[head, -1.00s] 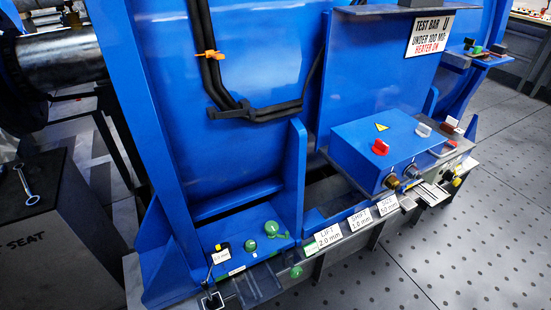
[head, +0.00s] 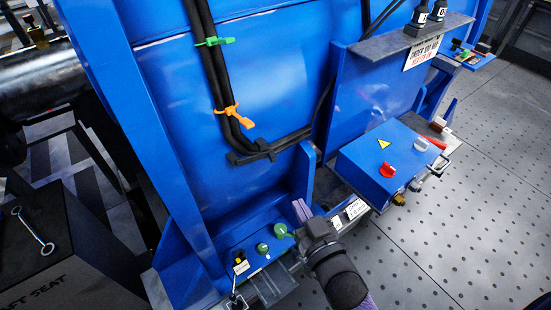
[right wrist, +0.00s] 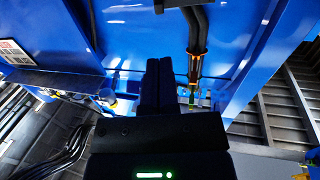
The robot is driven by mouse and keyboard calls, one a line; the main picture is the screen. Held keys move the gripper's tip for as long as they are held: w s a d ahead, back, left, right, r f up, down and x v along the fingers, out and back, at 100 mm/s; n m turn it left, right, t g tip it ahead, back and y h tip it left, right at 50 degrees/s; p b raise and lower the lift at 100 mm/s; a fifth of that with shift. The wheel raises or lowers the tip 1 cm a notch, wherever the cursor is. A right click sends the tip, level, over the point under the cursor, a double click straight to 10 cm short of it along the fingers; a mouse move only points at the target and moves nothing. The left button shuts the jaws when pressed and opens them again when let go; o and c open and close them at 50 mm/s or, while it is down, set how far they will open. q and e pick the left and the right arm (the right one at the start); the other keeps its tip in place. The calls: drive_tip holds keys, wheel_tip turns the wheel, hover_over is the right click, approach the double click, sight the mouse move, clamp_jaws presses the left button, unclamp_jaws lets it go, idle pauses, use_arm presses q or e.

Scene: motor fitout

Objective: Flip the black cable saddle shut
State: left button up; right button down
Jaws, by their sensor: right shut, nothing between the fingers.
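The black cable saddle (head: 250,154) sits on the blue panel at the lower bend of the black cables (head: 215,75). It is small and dark, and I cannot tell clearly how its flap stands. In the right wrist view a black piece, likely the saddle (right wrist: 180,3), is cut off by the top edge. My right gripper (head: 301,208) is shut and empty, below and right of the saddle and apart from it. Its closed fingers (right wrist: 159,68) also show in the right wrist view. My left gripper is in neither view.
An orange clip (head: 227,110) and a green clip (head: 214,41) hold the cables higher up. A blue upright rib (head: 305,168) stands between the panel bay and the blue switch box (head: 372,172). A ledge with green knobs (head: 262,248) lies below.

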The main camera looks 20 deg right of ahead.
sight(274, 160)
drive_tip(key=w, duration=0.3)
drive_tip(key=w+b, duration=0.1)
drive_tip(key=w, duration=0.3)
drive_tip(key=w+a+b, duration=0.1)
drive_tip(key=w, duration=0.2)
drive_tip(key=shift+w+a+f, duration=0.1)
drive_tip(key=shift+w+f, duration=0.1)
drive_tip(key=shift+f, duration=0.15)
drive_tip(key=shift+w+a, duration=0.1)
drive_tip(key=shift+w, duration=0.6)
